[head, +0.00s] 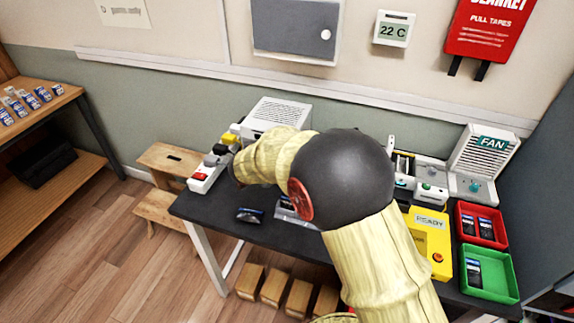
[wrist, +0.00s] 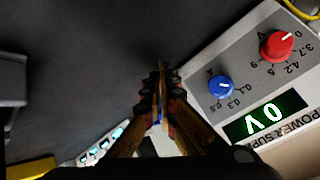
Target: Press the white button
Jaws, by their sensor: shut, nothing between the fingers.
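I cannot pick out a white button in either view. In the wrist view my gripper (wrist: 161,72) is shut and empty, with its fingertips over a dark surface. The power supply (wrist: 235,98) is to its right, with a red knob (wrist: 277,46), a blue knob (wrist: 221,86) and a green display (wrist: 264,115) that reads 0V. In the head view my arm reaches over the left part of the table and hides much of its middle; the fingertips are not clear there.
A wooden stool (head: 165,160) stands left.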

